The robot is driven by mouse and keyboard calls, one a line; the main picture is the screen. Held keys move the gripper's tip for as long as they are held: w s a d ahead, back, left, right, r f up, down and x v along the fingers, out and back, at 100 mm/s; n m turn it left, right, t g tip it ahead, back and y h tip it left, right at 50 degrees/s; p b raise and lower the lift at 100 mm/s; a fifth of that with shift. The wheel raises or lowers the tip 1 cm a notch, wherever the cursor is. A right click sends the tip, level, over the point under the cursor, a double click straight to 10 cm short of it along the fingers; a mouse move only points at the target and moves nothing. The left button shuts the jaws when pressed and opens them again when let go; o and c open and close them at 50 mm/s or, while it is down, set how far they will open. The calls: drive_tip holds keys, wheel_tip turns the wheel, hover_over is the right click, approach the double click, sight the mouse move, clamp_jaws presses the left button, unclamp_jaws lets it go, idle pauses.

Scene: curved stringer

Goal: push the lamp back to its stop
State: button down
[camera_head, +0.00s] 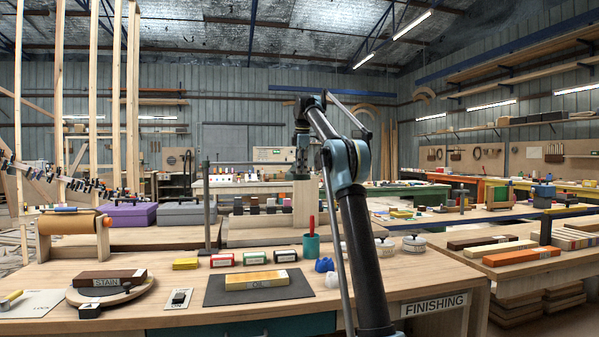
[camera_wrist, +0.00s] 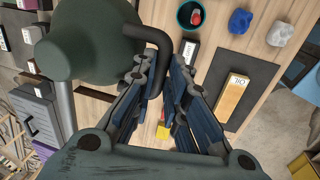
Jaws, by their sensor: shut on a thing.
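The lamp has a dark green rounded head (camera_wrist: 100,45) with a dark curved handle (camera_wrist: 160,45) in the wrist view. My gripper (camera_wrist: 157,75) is shut on this handle, its two blue-padded fingers on either side of it. In the head view, the lamp's upright post (camera_head: 207,205) stands at the back of the workbench (camera_head: 400,280), and a horizontal lamp arm (camera_head: 250,182) runs right from it toward my gripper (camera_head: 301,155). The lamp head and gripper are small and hard to separate there. I cannot make out the stop.
A grey mat (camera_head: 220,292) with a yellow-topped OIL block (camera_head: 257,280) lies below. Several small labelled blocks, a green cup (camera_head: 311,246) and blue lump (camera_head: 324,264) stand nearby. A brown paper roll (camera_head: 72,222) is left of the post. Space above the bench is open.

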drive_tip(key=shift+w+d+n, duration=0.15)
drive_tip(key=shift+w+n, duration=0.15)
drive_tip(key=shift+w, duration=0.85)
drive_tip(key=c, duration=1.7)
unclamp_jaws()
drive_tip(key=shift+w, duration=0.1)
drive_tip(key=shift+o, duration=0.5)
drive_tip(key=shift+w+f, duration=0.1)
